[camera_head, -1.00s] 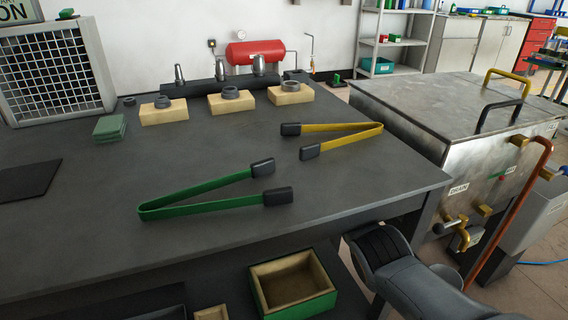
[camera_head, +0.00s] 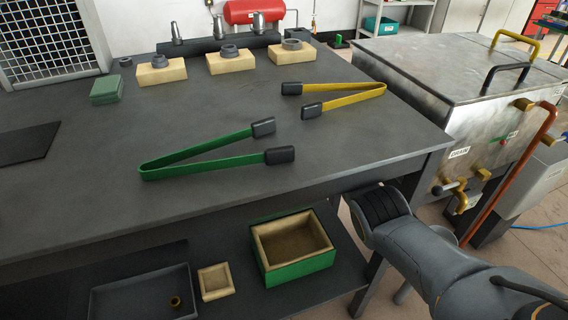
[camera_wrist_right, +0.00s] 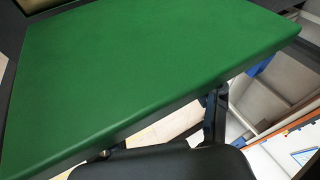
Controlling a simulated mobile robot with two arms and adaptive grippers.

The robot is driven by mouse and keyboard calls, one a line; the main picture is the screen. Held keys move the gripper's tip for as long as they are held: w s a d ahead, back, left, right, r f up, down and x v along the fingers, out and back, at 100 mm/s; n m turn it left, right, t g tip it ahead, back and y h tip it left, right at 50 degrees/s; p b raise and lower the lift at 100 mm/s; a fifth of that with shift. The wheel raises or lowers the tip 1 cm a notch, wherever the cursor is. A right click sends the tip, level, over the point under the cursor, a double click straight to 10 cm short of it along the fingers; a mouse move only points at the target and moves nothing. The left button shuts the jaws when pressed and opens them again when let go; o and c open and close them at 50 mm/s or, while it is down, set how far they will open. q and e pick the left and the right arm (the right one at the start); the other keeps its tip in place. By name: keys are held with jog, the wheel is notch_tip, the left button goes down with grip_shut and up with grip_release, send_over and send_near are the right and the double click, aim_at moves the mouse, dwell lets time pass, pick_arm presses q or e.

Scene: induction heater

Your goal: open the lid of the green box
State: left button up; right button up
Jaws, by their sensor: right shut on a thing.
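The green box (camera_head: 297,250) stands on the lower shelf under the table in the head view. Its top is uncovered and its cream inside shows. In the right wrist view a flat green lid (camera_wrist_right: 140,70) fills most of the picture. My right gripper (camera_wrist_right: 163,133) is shut on the lid's near edge. In the head view my right arm comes in from the lower right beside the table leg; its gripper and the lid are hidden there. My left gripper is not in view.
On the lower shelf a small cream box (camera_head: 215,282) and a dark tray (camera_head: 145,300) stand left of the green box. Green tongs (camera_head: 205,152), yellow tongs (camera_head: 345,92) and a small green block (camera_head: 107,90) lie on the table (camera_head: 330,165). A metal tank (camera_head: 430,75) stands right.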

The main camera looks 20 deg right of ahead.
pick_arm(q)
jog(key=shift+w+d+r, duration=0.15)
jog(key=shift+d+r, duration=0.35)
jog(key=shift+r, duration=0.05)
pick_arm(e)
jog(key=w+d+v, duration=0.1)
jog(key=v, duration=0.7)
jog(key=shift+t, duration=0.3)
